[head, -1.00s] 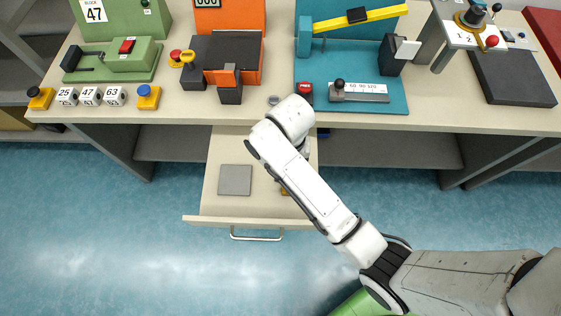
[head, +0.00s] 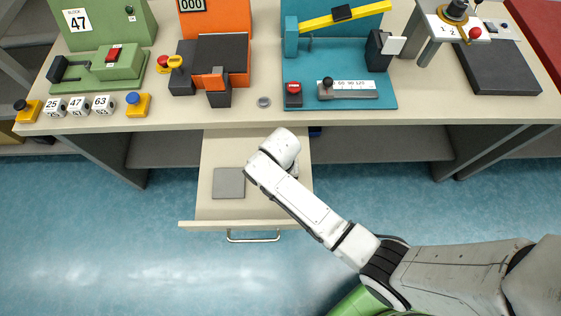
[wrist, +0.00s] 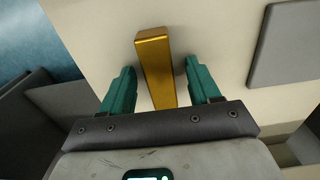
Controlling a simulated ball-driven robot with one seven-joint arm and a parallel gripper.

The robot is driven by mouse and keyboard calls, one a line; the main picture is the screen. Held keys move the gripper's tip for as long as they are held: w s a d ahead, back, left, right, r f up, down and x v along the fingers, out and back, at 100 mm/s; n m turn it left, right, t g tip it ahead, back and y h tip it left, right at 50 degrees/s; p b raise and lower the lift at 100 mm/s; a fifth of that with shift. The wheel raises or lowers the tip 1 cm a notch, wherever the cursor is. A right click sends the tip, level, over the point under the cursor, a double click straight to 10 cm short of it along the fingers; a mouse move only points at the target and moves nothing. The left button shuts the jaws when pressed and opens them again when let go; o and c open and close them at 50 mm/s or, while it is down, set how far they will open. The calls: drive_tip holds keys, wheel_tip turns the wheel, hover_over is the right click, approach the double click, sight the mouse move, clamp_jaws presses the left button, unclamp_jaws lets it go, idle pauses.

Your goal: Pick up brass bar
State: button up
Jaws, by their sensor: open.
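The brass bar (wrist: 155,65) is a long gold block lying on the pale floor of the open drawer (head: 215,150). In the wrist view it lies between the two teal fingers of my gripper (wrist: 160,68), which are open, one on each side. A gap shows on both sides of the bar, and its near end runs down behind the gripper's dark palm edge. In the head view my white arm reaches over the drawer and hides the bar and the fingers.
A grey square plate (head: 229,183) lies in the drawer left of my arm; it also shows in the wrist view (wrist: 288,45). The drawer front with its handle (head: 253,238) is pulled out. The bench top (head: 330,118) with several devices overhangs behind.

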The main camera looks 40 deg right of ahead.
drive_tip(key=shift+c, duration=0.3)
clamp_jaws()
idle(0.3)
